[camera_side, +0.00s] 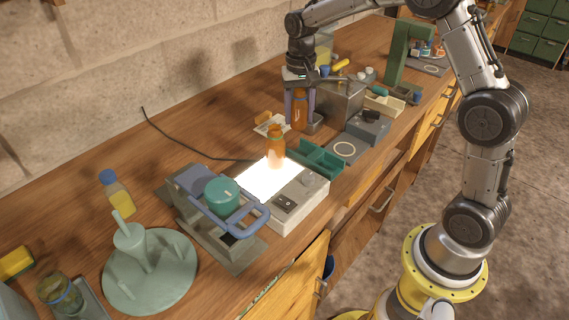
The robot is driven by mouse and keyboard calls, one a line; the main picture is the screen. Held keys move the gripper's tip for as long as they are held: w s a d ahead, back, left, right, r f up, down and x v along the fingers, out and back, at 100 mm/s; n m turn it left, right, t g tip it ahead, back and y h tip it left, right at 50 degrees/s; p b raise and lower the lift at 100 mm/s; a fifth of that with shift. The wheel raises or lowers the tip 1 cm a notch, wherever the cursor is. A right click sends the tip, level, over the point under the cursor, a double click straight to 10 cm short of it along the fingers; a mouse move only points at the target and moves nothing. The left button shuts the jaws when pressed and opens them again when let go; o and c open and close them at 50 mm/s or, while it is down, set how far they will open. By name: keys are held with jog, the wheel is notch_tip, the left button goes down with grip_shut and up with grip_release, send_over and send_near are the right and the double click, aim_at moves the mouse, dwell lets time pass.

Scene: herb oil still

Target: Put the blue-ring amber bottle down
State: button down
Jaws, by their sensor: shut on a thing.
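My gripper (299,116) points down at the back middle of the bench. It is shut on an amber bottle (299,108), which stands upright between the two fingers. The fingers cover its sides, and I cannot make out a blue ring on it. The bottle's base is close to the bench beside a small grey holder; I cannot tell whether it touches. A second amber bottle (276,146) stands upright on the glowing panel of a white light box (297,205), nearer the camera. A thin band shows on its neck, its colour unclear.

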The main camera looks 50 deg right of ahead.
jog(key=n, duration=0.1)
jog(key=w+n, duration=0.1)
jog(key=shift+r+n, duration=0.25)
jog(key=shift+n, duration=0.05)
jog(key=shift+w+n, duration=0.1)
jog(key=shift+n, duration=0.6)
jog(key=shift+r+n, duration=0.3)
jog(key=shift+n, duration=0.1)
jog(key=w+a+r+n, duration=0.25)
jog(key=w+a, duration=0.35)
jog(key=w, duration=0.3)
jog(key=shift+n, duration=0.25)
jog(key=f, duration=0.5)
jog(key=shift+s, duration=0.2)
jog(key=shift+f, duration=2.7)
jog(key=shift+f, duration=0.2)
